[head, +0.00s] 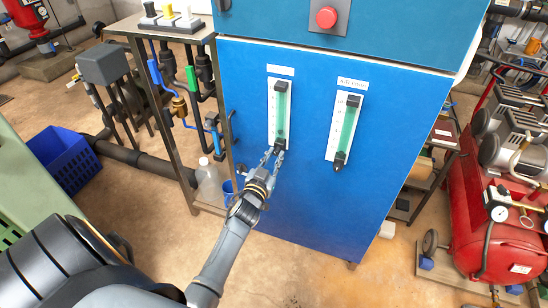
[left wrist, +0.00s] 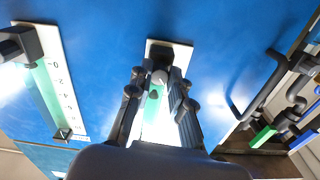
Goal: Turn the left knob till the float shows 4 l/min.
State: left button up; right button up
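The left flow meter (head: 280,112) is a white plate with a green tube on the blue cabinet front. It also shows in the left wrist view (left wrist: 184,54). My right gripper is out of view.
A second flow meter (head: 346,127) with a dark knob (head: 339,162) is to the right on the blue cabinet (head: 320,210). A pipe rack (head: 185,90) and clear bottle (head: 208,180) stand left. A red compressor (head: 490,225) stands right.

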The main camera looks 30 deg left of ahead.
pick_arm(q)
grip_shut()
jog(key=shift+n+p, duration=0.3)
jog(key=shift+n, duration=0.2)
jog(key=n+p, duration=0.2)
jog(key=n, duration=0.2)
jog(key=shift+r+n, duration=0.1)
jog(key=shift+n, duration=0.3)
jog(key=n+p, duration=0.1)
jog(key=n, duration=0.2)
jog(key=shift+d+n, duration=0.1)
jog(key=shift+n, duration=1.7)
jog(key=o, duration=0.8)
grip_release()
